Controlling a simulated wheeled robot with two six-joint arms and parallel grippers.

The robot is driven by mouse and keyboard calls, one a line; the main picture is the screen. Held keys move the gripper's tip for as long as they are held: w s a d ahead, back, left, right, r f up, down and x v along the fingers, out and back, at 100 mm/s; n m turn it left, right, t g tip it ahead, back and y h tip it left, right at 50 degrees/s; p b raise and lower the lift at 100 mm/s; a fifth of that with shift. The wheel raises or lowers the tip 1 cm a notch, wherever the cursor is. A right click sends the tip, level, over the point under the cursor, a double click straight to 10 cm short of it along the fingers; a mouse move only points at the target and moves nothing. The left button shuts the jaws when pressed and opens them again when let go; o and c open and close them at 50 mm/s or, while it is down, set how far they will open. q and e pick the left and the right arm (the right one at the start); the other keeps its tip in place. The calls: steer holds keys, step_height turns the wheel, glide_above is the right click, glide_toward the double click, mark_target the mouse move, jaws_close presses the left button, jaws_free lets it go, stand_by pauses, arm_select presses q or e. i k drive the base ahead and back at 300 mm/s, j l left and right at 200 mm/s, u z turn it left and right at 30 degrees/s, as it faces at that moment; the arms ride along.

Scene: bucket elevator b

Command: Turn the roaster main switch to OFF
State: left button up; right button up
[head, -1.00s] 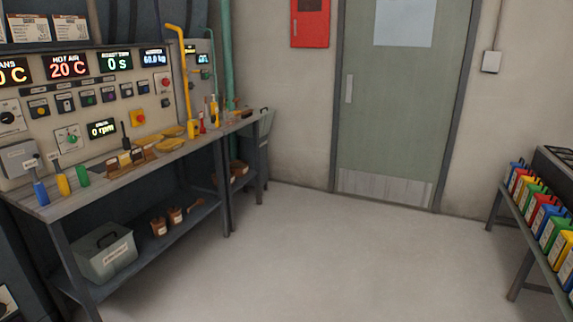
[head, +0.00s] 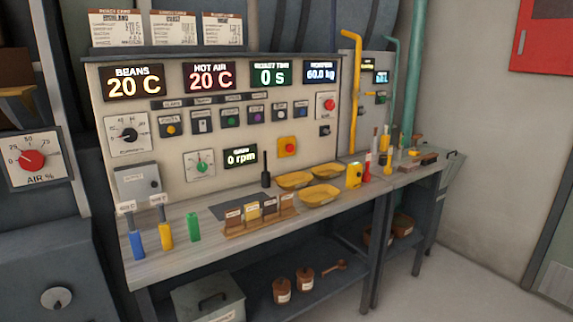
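The roaster control panel (head: 165,95) stands behind the bench, with lit displays reading BEANS 20 C, HOT AIR 20 C, 0 s and 60.0 kg. Its face carries a black-pointer dial (head: 127,134), a row of small coloured controls (head: 231,118), a green knob (head: 201,165), a red button on yellow (head: 289,147), a red control (head: 328,104) and a small black control (head: 325,130). A grey labelled box (head: 139,180) is at its lower left. The small labels are unreadable, so I cannot tell which control is the main switch. Neither gripper shows.
The bench (head: 190,245) fronts the panel, holding blue, yellow and green handled tools, a wooden sample rack (head: 260,222) and yellow trays (head: 322,195). A red-knobbed AIR dial (head: 33,160) is at left. Floor (head: 450,285) is clear at lower right.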

mark_target(329, 105)
steer(key=i+j+z, duration=0.1)
steer(key=i, duration=0.3)
steer(key=i+j+z, duration=0.1)
steer(key=i, duration=0.3)
steer(key=i+j+z, duration=0.15)
steer(key=i, duration=0.2)
